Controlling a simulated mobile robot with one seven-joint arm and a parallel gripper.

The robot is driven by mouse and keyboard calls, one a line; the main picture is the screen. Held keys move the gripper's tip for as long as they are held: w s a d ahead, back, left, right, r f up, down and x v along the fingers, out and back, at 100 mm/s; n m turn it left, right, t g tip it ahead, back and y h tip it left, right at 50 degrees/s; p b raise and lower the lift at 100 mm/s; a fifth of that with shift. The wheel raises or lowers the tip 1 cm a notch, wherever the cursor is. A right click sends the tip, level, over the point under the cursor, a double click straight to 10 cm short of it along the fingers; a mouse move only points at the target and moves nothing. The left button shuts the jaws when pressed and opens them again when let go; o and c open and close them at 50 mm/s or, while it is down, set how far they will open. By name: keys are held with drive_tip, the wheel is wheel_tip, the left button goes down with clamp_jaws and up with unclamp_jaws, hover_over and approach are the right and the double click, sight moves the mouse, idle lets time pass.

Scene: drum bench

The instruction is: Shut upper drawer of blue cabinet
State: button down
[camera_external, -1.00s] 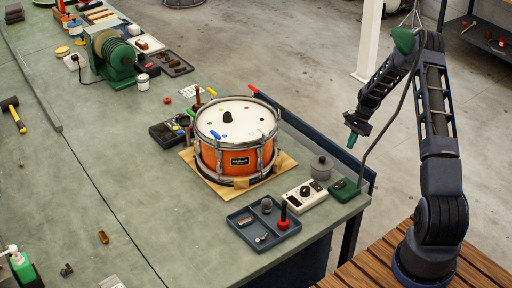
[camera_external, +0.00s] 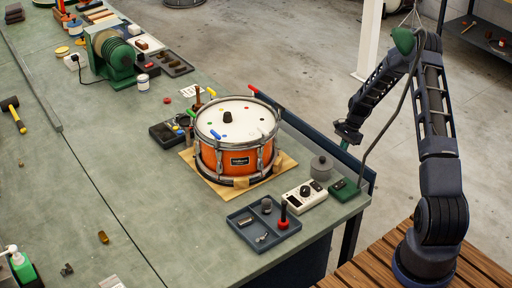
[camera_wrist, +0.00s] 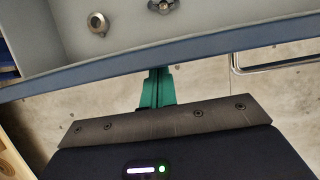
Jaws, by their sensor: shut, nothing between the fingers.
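In the wrist view, the open upper drawer (camera_wrist: 200,45) crosses the top of the picture, with a blue rim and a pale interior. A metal handle (camera_wrist: 285,64) shows on its outer side at right. My gripper (camera_wrist: 158,76) has green fingers, shut and empty, with their tips at the outer side of the rim; I cannot tell whether they touch it. In the external view, my gripper (camera_external: 344,145) is low beside the dark blue strip (camera_external: 325,150) along the bench's right edge. Most of the blue cabinet is hidden under the bench top.
Two metal parts (camera_wrist: 97,22) lie in the drawer. Open concrete floor lies beyond the bench.

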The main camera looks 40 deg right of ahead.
drive_tip(key=a, duration=0.4)
drive_tip(key=d, duration=0.4)
drive_tip(key=shift+d, duration=0.2)
wheel_tip(320, 180, up, 9)
hover_over(354, 172)
drive_tip(key=d, duration=0.7)
drive_tip(key=x, duration=0.3)
drive_tip(key=a+x, duration=0.1)
drive_tip(key=x, duration=0.3)
drive_tip(key=a+x, duration=0.1)
drive_tip(key=x, duration=0.3)
drive_tip(key=shift+s+r, duration=0.25)
drive_tip(key=shift+r, duration=0.15)
drive_tip(key=shift+a, duration=0.9)
